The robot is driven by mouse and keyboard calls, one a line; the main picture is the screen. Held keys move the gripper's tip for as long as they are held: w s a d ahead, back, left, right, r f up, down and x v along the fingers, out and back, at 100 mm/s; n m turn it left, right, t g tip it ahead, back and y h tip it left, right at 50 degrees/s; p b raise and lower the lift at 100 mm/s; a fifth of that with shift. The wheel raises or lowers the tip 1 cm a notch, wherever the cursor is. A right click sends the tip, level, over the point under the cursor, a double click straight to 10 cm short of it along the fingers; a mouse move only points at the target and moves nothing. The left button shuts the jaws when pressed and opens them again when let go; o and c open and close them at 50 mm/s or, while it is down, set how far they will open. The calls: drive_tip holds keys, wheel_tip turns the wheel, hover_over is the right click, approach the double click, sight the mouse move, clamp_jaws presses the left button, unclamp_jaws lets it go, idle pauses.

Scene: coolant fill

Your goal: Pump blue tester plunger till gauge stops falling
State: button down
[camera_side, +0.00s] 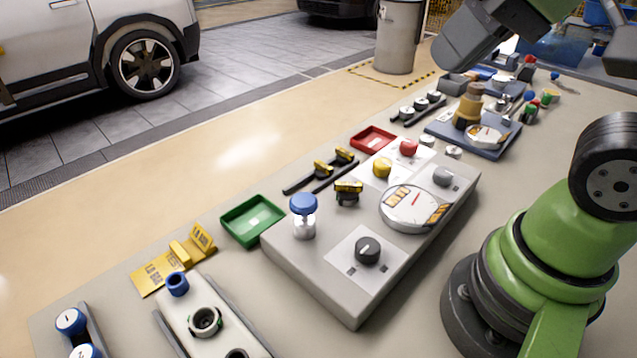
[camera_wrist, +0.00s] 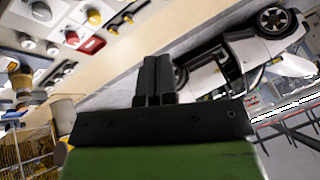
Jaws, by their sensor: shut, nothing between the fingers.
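The blue tester plunger (camera_side: 303,205) is a blue cap on a clear and white cylinder. It stands upright at the left end of a grey tester box (camera_side: 330,275) in the side view. The gauge (camera_side: 413,208) is a round white dial with a red needle and orange-marked labels, on the same box to the right of the plunger. My gripper (camera_wrist: 157,66) shows in the wrist view with its two black fingers together and nothing between them. My arm's end is at the upper right of the side view, high and well away from the plunger.
A second gauge unit (camera_side: 475,125) stands farther right.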

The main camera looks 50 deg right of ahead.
drive_tip(key=w+a+n+g, duration=0.2)
drive_tip(key=w+a+g, duration=0.1)
drive_tip(key=w, duration=0.4)
drive_tip(key=n+g+h, duration=0.2)
drive_tip(key=g, duration=0.1)
hover_over(304, 199)
wheel_tip(304, 199, down, 6)
drive_tip(key=shift+f, duration=0.1)
wheel_tip(304, 199, down, 14)
drive_tip(key=shift+r, duration=0.1)
drive_tip(key=shift+f, duration=1.55)
